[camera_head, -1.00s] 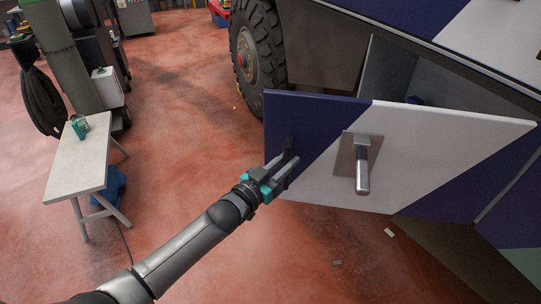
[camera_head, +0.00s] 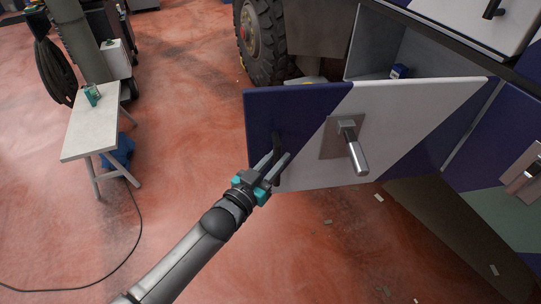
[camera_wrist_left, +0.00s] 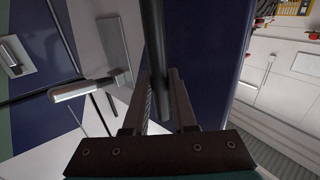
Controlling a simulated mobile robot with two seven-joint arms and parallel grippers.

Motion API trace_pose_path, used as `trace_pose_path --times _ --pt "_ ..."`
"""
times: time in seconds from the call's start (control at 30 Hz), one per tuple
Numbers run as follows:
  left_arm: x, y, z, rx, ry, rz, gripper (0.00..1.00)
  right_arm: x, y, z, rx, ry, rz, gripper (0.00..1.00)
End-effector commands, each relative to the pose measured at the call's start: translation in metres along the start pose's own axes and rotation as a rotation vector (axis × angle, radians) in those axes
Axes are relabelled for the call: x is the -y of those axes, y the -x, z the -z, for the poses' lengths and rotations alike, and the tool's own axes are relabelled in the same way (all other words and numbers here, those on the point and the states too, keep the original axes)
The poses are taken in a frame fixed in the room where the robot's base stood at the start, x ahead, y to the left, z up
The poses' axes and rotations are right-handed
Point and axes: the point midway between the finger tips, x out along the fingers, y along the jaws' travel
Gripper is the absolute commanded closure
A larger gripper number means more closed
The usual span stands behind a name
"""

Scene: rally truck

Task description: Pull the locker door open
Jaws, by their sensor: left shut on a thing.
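The locker door (camera_head: 405,112), dark blue and white, stands swung out from the truck's side, with the grey compartment (camera_head: 385,45) showing behind it. A black pull handle (camera_head: 277,141) is on the blue part near the door's left edge. My left gripper (camera_head: 277,158) is shut on this handle. In the left wrist view the handle bar (camera_wrist_left: 153,50) runs between the fingers (camera_wrist_left: 160,98). A silver latch lever (camera_head: 353,150) on a square plate juts from the door, right of my gripper; it also shows in the wrist view (camera_wrist_left: 80,90). My right gripper is out of view.
A small blue item (camera_head: 398,71) stands inside the locker. A large truck tyre (camera_head: 262,42) is behind the door. A white bench (camera_head: 92,133) stands at left, a cable lies on the red floor (camera_head: 180,125). The floor between bench and door is clear.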

Motion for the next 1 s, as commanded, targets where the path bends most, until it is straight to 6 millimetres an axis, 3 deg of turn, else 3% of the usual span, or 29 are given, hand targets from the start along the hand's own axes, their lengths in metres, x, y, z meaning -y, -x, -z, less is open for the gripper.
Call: trace_pose_path --times 0.37,0.4,0.63,1.0 --pt "-0.0042 -0.0012 0.0021 -0.007 0.003 -0.007 1.0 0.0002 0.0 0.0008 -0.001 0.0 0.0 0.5" --pt "-0.0041 -0.0012 0.002 -0.007 0.003 -0.007 0.71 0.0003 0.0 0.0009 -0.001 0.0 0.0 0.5" --pt "-0.0026 -0.0008 0.0013 -0.004 0.002 -0.004 0.45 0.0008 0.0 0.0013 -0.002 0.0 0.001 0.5" --pt "-0.0016 0.0064 -0.0003 -0.001 0.002 -0.003 0.45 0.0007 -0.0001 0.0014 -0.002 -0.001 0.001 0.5"
